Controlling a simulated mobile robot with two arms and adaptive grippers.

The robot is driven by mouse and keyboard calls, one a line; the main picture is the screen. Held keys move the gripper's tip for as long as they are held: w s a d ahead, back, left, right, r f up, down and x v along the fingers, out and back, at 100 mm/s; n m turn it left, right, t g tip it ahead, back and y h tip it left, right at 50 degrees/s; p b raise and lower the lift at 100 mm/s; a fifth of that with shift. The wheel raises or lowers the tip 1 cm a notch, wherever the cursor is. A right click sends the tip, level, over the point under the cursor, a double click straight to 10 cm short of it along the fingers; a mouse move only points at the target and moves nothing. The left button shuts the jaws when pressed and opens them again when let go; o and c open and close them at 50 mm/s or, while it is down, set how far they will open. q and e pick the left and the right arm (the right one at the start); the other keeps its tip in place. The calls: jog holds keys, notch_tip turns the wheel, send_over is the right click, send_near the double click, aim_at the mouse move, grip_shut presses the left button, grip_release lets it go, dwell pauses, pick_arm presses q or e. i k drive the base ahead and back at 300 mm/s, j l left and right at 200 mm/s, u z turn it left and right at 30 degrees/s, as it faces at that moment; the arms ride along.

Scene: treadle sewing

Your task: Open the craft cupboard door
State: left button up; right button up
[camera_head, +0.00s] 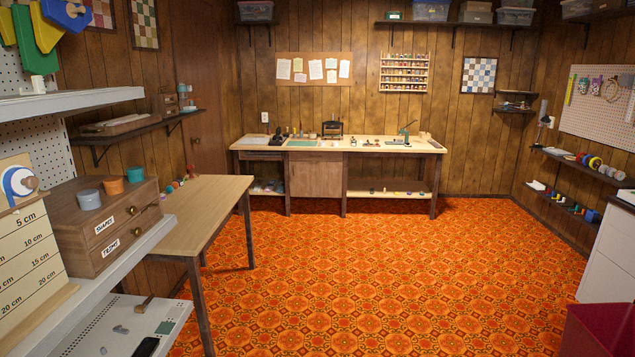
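A wooden cupboard door (315,177), flush and shut, sits under the left half of the long workbench (385,147) at the far wall. A small drawer front (260,156) lies to its left. I cannot make out a handle on the door at this distance. The floor in front of the door is clear. Neither of my grippers is in view, so I cannot see where they are relative to the door.
Orange patterned floor (390,270) is open across the middle. A wooden table (195,215) stands at left, beyond a near shelf unit (95,285) with a drawer box (105,225). A white cabinet (612,250) and dark red object (597,332) are at right.

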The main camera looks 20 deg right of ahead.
aim_at(307, 179)
jog(key=i+l+z, duration=0.15)
jog(key=i+z, duration=0.25)
jog(key=i, duration=0.5)
jog(key=i+z, duration=0.1)
jog(key=i, duration=3.95)
